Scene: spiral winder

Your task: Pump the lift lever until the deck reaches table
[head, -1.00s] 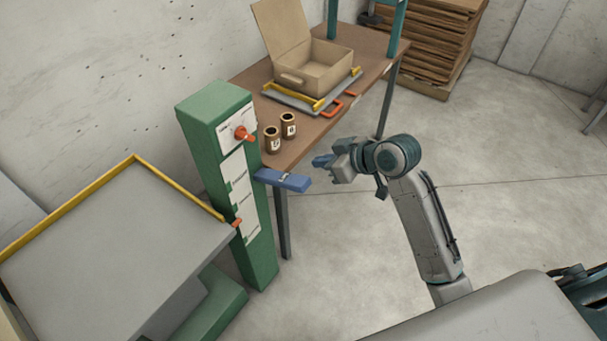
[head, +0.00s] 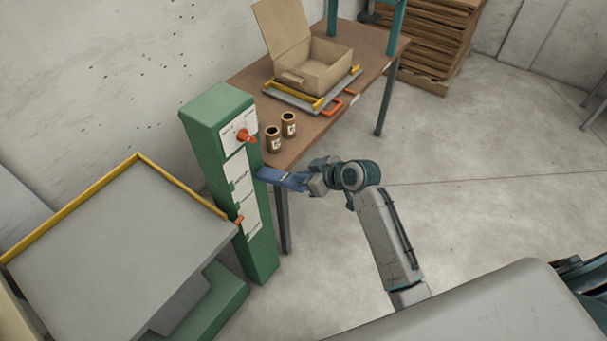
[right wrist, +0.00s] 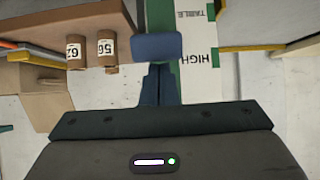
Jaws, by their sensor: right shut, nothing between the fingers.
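The blue lift lever (head: 273,176) sticks out to the right from the green lift column (head: 262,245). In the right wrist view it shows as a blue block (right wrist: 157,46). My right gripper (head: 306,182) is shut and empty at the lever's free end. In the right wrist view its closed fingers (right wrist: 160,70) point at the block and seem to meet its edge; I cannot tell if they touch. The grey deck (head: 110,255) with yellow rails is at the left, with an orange pointer (head: 239,220) beside the column's lower labels. My left gripper is not in view.
An orange knob (head: 246,136) sits high on the column.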

